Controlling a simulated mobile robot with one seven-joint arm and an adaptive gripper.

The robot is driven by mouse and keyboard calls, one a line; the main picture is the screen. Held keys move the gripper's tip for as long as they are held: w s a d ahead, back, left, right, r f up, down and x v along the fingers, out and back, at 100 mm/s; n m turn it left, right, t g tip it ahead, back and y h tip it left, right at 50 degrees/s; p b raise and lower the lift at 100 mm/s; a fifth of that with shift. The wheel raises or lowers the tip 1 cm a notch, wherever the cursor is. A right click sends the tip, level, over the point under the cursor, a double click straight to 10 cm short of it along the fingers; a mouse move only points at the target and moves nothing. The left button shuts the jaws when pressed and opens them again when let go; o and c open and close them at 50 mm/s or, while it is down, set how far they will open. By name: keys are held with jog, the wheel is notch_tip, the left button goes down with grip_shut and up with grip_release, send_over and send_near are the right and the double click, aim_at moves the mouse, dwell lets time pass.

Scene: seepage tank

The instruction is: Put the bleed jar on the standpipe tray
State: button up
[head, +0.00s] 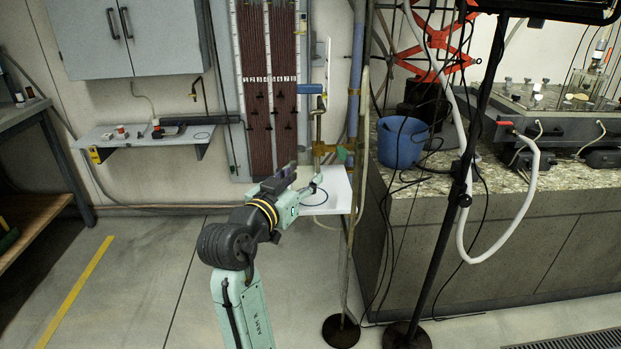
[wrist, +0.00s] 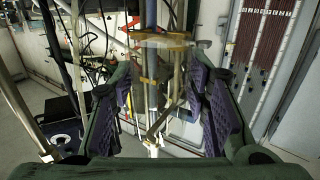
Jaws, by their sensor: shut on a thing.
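My gripper (head: 312,186) reaches out at the white standpipe tray (head: 338,200), which is fixed low by the pipes and carries a dark ring mark. In the wrist view the two fingers of my gripper (wrist: 160,95) stand apart, shut on a clear, see-through thing that I take to be the bleed jar (wrist: 163,42). Its pale round rim shows faintly between the fingers, and the pipes show through it. In the head view I cannot make out the jar; my gripper is over or beside the tray's near left part, and I cannot tell the height between them.
A blue pipe (head: 357,70) and thin poles rise at the tray's right. A tube panel (head: 272,80) is on the wall behind. A grey wall shelf (head: 110,141) with small items is at the left. A blue bucket (head: 400,142) stands on the stone counter at the right, with hanging cables.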

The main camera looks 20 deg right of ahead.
aim_at(311, 170)
jog(key=x, duration=0.4)
jog(key=shift+r+p, duration=0.15)
jog(key=shift+p, duration=0.15)
notch_tip(311, 170, down, 3)
jog(key=shift+d+f+p, duration=0.1)
jog(key=shift+f+p, duration=0.15)
jog(key=shift+p, duration=0.15)
jog(key=shift+f, duration=0.15)
jog(key=shift+f+b, duration=0.15)
jog(key=shift+b, duration=0.15)
jog(key=o, duration=1.3)
jog(key=shift+c, duration=0.2)
